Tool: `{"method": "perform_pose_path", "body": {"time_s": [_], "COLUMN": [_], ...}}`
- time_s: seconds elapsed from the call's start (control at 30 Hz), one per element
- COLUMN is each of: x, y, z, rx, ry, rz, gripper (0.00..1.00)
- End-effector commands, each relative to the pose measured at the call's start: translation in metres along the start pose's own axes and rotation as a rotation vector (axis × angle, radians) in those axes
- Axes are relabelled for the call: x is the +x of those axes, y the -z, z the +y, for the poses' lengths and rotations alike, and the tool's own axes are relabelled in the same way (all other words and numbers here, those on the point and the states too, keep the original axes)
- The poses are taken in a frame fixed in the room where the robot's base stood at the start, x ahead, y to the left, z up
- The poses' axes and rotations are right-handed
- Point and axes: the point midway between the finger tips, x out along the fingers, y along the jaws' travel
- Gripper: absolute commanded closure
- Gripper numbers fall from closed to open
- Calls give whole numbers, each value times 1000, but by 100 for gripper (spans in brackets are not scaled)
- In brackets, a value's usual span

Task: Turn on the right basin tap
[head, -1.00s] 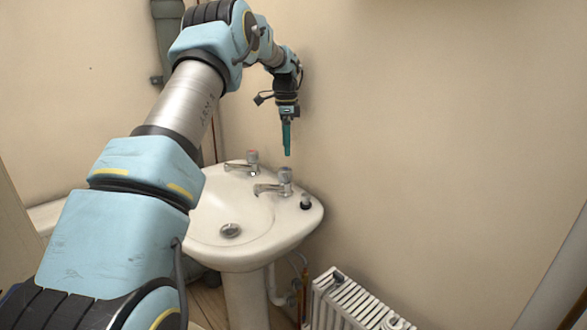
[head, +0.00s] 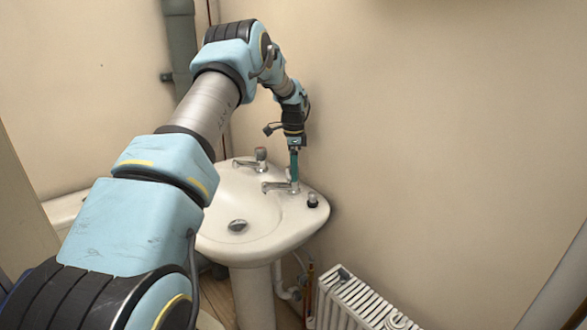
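The white basin (head: 218,205) stands on a pedestal against the wall and has two chrome taps. The right basin tap (head: 277,187) is the nearer one in the head view, with its spout pointing left over the bowl. The left tap (head: 250,162) is farther back. My gripper (head: 294,178) points straight down at the right tap, its teal fingers overlapping the tap's head and hiding most of it. I cannot tell whether the fingers touch the tap, or whether they are open or shut. No water shows from either spout.
A small dark-topped object (head: 312,200) sits on the basin's right rim. A white radiator (head: 362,302) stands low to the right of the basin. A grey pipe (head: 180,45) runs down the back wall. The wall right of my gripper is bare.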

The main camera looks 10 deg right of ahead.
Motion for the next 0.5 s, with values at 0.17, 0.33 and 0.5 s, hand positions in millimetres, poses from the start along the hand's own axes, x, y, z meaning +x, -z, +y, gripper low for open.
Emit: {"method": "perform_pose_path", "body": {"time_s": [0.17,0.33,0.5], "x": [0,0,0], "y": [0,0,0], "z": [0,0,0], "rx": [0,0,0], "ry": [0,0,-1], "rz": [0,0,0], "gripper": [35,54,74]}}
